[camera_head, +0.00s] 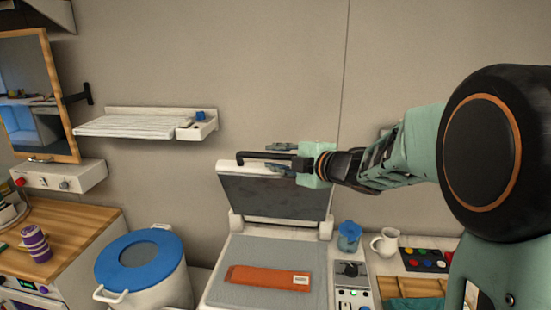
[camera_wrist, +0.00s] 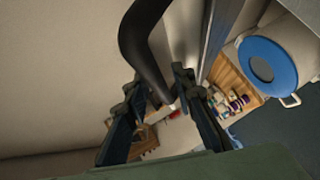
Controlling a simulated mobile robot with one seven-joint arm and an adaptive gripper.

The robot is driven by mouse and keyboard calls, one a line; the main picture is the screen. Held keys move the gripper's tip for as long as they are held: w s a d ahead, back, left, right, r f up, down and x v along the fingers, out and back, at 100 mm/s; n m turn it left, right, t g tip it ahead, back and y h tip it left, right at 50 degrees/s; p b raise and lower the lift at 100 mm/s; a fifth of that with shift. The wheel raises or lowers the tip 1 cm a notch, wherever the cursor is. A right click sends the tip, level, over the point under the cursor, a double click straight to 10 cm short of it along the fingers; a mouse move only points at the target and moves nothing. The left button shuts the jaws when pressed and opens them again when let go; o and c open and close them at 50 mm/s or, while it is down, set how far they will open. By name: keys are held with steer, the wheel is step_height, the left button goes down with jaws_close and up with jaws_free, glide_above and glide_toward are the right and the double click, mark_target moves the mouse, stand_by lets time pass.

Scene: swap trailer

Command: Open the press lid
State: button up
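The press (camera_head: 265,265) stands at the lower middle of the head view. Its grey lid (camera_head: 275,196) is raised and leans back towards the wall, so the bed below is exposed. The lid's black handle (camera_head: 252,155) runs along its top edge; it also shows as a dark curved bar in the wrist view (camera_wrist: 145,45). My gripper (camera_head: 276,157) is at the right part of the handle, with one finger above and one below it. In the wrist view, my gripper's fingers (camera_wrist: 158,82) are spread apart with the handle between them. Contact is unclear.
A blue-lidded bin (camera_head: 140,260) is at left. A wall shelf (camera_head: 145,122) is at upper left.

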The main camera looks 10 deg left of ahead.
steer(key=shift+o, duration=0.2)
steer(key=shift+d, duration=0.1)
steer(key=shift+s+d, duration=0.15)
steer(key=shift+d, duration=0.05)
steer(key=v, duration=1.1)
steer(key=shift+s, duration=0.15)
